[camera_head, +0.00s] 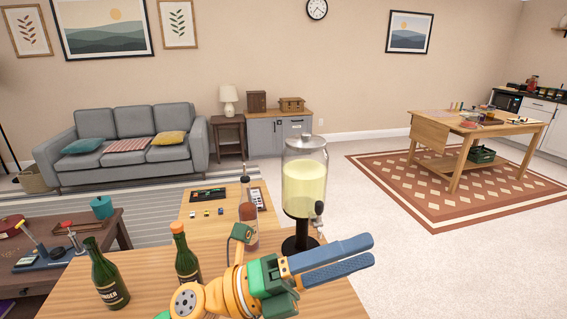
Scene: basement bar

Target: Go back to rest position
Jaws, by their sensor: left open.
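My left gripper (368,252) is in the lower middle of the head view, with its two blue fingers pointing right and a narrow gap between them. It is open and I see nothing between the fingers. It is in front of the drink dispenser (304,190), which holds yellow liquid on a black stand. The fingers overlap the stand's base in the picture; I cannot tell the distance between them. My orange and green wrist partly covers the wooden table (340,300). My right gripper is not in view.
A green bottle (107,275), an orange-capped bottle (185,255) and a pinkish bottle (248,215) stand on the table near my left arm. A dark side table (110,232) is at the left. Open carpet (420,270) lies to the right, before another wooden table (485,133).

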